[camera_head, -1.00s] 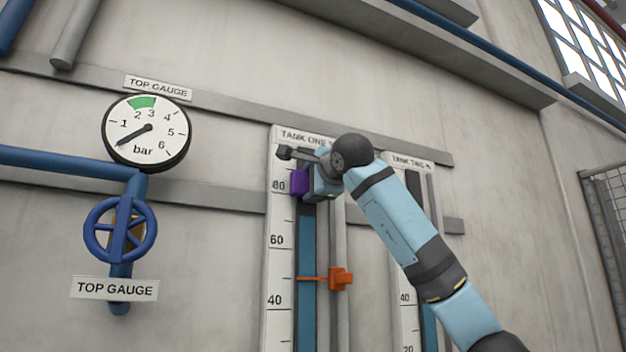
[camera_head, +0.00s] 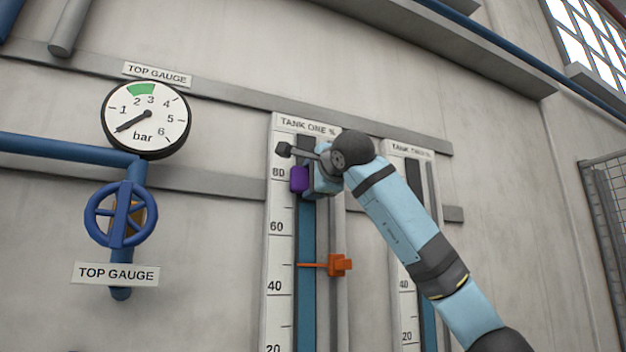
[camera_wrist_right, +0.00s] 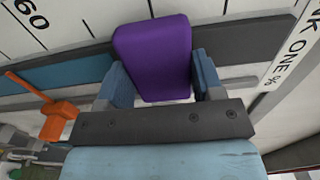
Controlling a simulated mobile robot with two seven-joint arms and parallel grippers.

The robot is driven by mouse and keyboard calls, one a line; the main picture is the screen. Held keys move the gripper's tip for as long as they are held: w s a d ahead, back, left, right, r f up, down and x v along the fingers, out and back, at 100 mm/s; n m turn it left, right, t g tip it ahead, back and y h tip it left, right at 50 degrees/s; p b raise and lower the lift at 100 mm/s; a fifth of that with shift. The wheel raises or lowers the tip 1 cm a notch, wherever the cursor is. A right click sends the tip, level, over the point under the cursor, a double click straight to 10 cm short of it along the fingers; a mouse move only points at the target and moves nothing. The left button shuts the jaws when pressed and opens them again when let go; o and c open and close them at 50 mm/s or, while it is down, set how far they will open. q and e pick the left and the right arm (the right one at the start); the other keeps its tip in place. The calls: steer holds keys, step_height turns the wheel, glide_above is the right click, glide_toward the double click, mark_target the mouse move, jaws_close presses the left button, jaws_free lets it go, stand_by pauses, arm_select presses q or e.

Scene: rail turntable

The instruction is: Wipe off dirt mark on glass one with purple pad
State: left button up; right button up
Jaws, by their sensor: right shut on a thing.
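The tank one gauge glass (camera_head: 306,236) is an upright tube with blue liquid, beside a white scale (camera_head: 278,200) under a "TANK ONE %" label. My right gripper (camera_head: 316,182) is shut on the purple pad (camera_head: 299,179) and holds it at the glass, near the 80 mark. In the right wrist view the pad (camera_wrist_right: 153,52) sits between the two blue fingers (camera_wrist_right: 160,84), in front of the blue and dark column. I cannot tell whether the pad touches the glass. No dirt mark can be made out; pad and gripper hide part of the glass. My left gripper is not in view.
An orange pointer (camera_head: 338,265) sticks out across glass one below the pad. A second gauge (camera_head: 408,250) stands to the right, partly behind my arm. A round dial (camera_head: 146,119) and a blue valve wheel (camera_head: 121,214) are on the left wall.

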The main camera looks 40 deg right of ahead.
steer(key=shift+r+p, duration=2.5)
steer(key=shift+r, duration=2.55)
steer(key=shift+a+r, duration=0.1)
steer(key=shift+r, duration=0.35)
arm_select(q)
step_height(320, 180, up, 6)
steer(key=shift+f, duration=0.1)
arm_select(e)
steer(key=shift+s+f, duration=0.1)
steer(key=shift+s, duration=0.4)
arm_select(q)
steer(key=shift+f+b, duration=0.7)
steer(key=shift+b, duration=0.05)
arm_select(e)
glide_toward(307, 139)
steer(key=shift+w+d, duration=0.25)
steer(key=shift+w, duration=0.25)
